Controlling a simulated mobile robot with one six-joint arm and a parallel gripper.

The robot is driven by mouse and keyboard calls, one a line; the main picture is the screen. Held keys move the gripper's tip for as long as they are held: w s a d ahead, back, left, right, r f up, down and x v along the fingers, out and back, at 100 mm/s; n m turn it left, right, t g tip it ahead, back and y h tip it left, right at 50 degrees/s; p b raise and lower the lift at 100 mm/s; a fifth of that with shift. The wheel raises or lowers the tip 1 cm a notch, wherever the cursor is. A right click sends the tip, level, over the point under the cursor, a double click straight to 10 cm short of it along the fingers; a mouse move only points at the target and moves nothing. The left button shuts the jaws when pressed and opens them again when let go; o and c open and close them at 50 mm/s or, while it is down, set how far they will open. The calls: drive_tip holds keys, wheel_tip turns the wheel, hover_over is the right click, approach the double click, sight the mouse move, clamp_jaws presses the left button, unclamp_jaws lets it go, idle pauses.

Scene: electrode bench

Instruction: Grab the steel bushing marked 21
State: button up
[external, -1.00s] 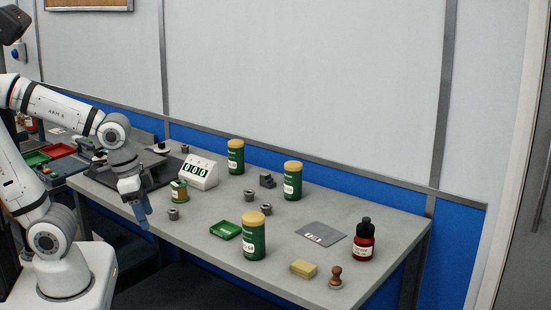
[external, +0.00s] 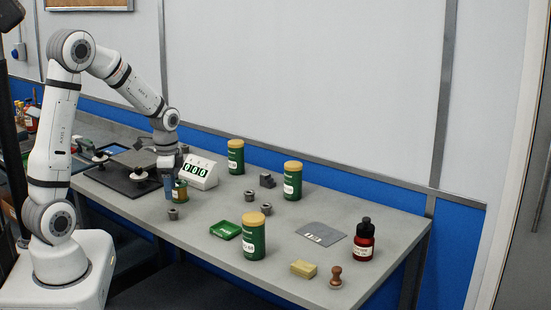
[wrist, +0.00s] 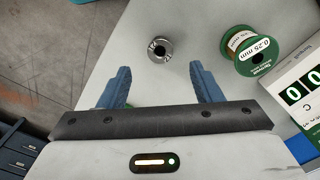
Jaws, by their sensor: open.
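A round grey steel bushing (wrist: 160,49) with a central hole stands on the bench in the wrist view, just beyond and between my fingertips. It appears to be the bushing (external: 173,214) near the front edge in the external view. Two more bushings stand mid-bench, a nearer one (external: 266,209) and a farther one (external: 249,196); another (external: 185,149) is at the back. I cannot read the number 21 on any of them. My gripper (wrist: 160,68) is open and empty, with blue fingers pointing down; it also shows in the external view (external: 169,196).
A green wire spool (wrist: 243,45) marked 0.25 mm stands close to the right of my gripper. A white digital display (external: 198,173) is behind it. The front bench edge is close by.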

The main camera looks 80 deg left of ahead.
sight(174, 214)
wheel_tip(174, 214, down, 7)
drive_tip(key=shift+w+p, duration=0.1)
drive_tip(key=shift+p, duration=0.4)
drive_tip(key=c, duration=1.1)
